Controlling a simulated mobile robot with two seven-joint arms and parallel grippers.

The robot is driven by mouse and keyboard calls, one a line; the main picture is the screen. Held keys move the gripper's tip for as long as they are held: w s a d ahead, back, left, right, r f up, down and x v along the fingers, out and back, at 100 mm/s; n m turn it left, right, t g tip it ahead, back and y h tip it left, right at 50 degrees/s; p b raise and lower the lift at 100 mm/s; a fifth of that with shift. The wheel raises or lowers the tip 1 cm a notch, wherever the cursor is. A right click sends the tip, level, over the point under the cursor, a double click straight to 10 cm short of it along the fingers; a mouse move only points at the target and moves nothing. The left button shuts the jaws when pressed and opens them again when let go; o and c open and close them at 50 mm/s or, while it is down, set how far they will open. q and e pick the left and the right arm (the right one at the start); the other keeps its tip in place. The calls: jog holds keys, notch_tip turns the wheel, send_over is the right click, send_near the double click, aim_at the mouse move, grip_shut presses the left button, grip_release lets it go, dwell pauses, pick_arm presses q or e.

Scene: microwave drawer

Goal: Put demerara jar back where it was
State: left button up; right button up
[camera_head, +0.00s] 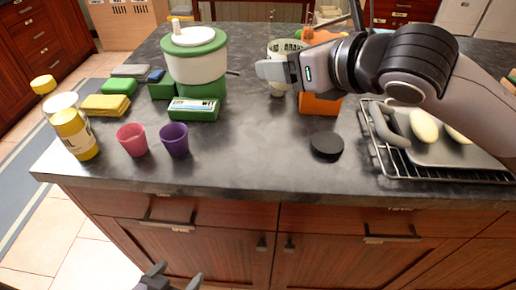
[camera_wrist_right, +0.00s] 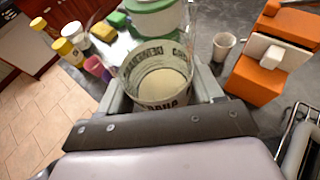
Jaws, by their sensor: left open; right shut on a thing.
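The demerara jar (camera_wrist_right: 158,80) is clear, open-topped and printed with dark lettering, with pale contents inside. My right gripper (camera_wrist_right: 160,98) is shut on it, one finger on each side. In the head view, the right gripper (camera_head: 276,70) reaches in from the right above the back middle of the counter. The jar (camera_head: 286,47) shows partly there behind the gripper. My left gripper (camera_head: 174,278) is open and empty at the bottom edge of the head view, below the counter front.
A black round disc (camera_head: 327,146) lies on the counter (camera_head: 250,160). An orange block (camera_head: 320,103) and wire rack (camera_head: 385,160) are right. The front middle is clear.

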aim_at(270, 157)
jog(key=shift+w+a+r+n+g, duration=0.25)
jog(key=shift+a+r+n+g, duration=0.05)
jog(key=shift+a+r, duration=0.55)
jog(key=shift+a+f, duration=0.15)
jog(key=shift+a, duration=0.05)
pick_arm(q)
jog(key=shift+w+a+f+b, duration=0.2)
jog(key=shift+w+f+b, duration=0.05)
jog(key=shift+f+b, duration=0.25)
jog(key=shift+w+a+f+b, duration=0.15)
jog(key=shift+w+f+b, duration=0.05)
jog(key=shift+f+b, duration=0.2)
pick_arm(e)
jog(key=shift+y, duration=0.3)
notch_tip(270, 157, down, 19)
jog(key=shift+f, duration=0.2)
jog(key=shift+f, duration=0.15)
jog(key=o, duration=1.1)
jog(key=shift+o, duration=0.2)
